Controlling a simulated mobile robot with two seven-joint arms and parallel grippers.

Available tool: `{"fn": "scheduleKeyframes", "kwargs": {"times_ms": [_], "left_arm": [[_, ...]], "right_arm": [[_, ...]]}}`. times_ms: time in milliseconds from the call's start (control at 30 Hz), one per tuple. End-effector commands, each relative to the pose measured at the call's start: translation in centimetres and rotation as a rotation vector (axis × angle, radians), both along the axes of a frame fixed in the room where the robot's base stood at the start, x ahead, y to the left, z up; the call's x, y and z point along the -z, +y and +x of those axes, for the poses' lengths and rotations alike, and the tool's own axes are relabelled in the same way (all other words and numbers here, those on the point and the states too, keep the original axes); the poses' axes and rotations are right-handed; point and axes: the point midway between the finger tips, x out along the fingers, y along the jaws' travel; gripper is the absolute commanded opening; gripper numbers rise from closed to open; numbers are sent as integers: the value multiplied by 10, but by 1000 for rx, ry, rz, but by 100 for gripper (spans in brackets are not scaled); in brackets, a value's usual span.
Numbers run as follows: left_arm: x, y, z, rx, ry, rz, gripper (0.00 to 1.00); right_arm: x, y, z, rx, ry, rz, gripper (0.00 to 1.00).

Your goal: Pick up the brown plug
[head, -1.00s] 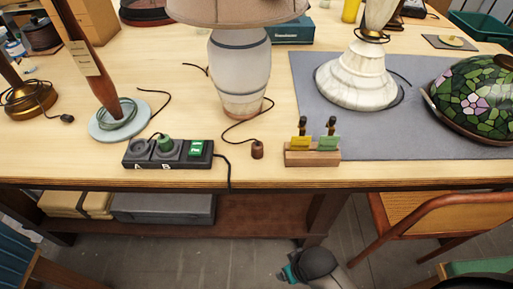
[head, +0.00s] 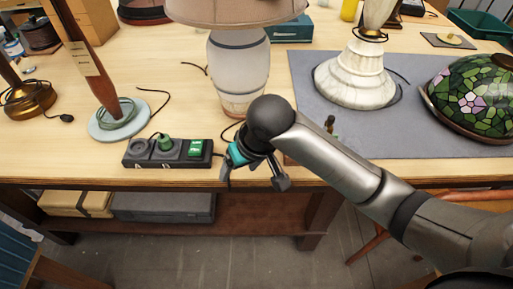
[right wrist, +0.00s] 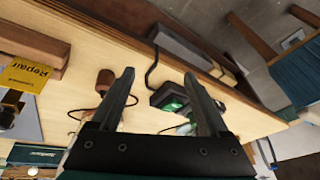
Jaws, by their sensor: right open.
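The small brown plug (right wrist: 105,78) lies on the wooden workbench near its front edge, with a thin dark cord. In the right wrist view it is just left of the left finger, outside the gap between the fingers. My right gripper (right wrist: 159,76) is open and empty, with bare tabletop and a black cable between its fingers. In the head view the right gripper (head: 254,177) is over the bench's front edge, and my arm hides the plug. I cannot tell how high the fingers are above the table. My left gripper is not in view.
The black power strip (head: 150,160) with a green plug and green switch is just left of the gripper. A white-bodied lamp (head: 240,80) stands behind. A wooden block with a yellow "Repair" tag (right wrist: 27,76) is close by. A stained-glass shade (head: 472,98) sits far right.

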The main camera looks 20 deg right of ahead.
Motion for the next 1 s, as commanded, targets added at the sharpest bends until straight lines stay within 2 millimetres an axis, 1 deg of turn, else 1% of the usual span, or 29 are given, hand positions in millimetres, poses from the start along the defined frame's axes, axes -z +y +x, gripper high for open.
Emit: {"fn": "scheduleKeyframes", "kwargs": {"times_ms": [33, 100, 300, 433, 567, 667, 733, 1000], "left_arm": [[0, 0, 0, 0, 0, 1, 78], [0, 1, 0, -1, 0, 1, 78], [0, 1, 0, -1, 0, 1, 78], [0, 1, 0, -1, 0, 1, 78], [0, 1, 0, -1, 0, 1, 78], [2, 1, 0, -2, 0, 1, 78], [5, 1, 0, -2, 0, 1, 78], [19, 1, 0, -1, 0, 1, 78]], "right_arm": [[-8, -7, 12, 19, 0, -21, 79], [-18, -16, 25, 58, 10, -44, 79], [-48, -48, 56, 191, 38, -101, 79], [-64, -65, 69, 267, 47, -122, 79], [-72, -73, 74, 308, 53, -131, 79], [-67, -76, 76, 320, 57, -133, 79], [-57, -76, 78, 319, 59, -133, 79], [-1, -77, 94, 319, 57, -133, 79]]}}
